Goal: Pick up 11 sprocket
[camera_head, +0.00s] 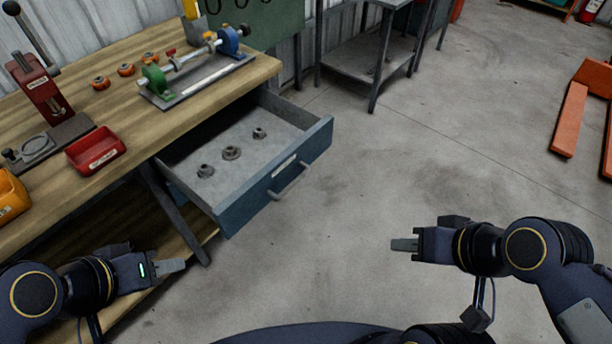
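Three small dark grey toothed parts that look like sprockets lie apart in the open drawer: a left one (206,170), a middle one (231,153) and a right one (259,133). Any number on them is too small to read, so I cannot tell which is the 11 sprocket. The blue-grey drawer (275,185) is pulled out from the workbench. My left gripper (172,267) is below and left of the drawer in the picture, away from the sprockets. My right gripper (404,245) is over open floor, right of the drawer. Neither visibly holds anything; each shows as one finger shape.
The wooden workbench (190,115) carries a red tray (95,150), a red lever press (42,88), a shaft fixture with green and blue supports (196,65) and several orange parts. A metal table (370,60) stands behind.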

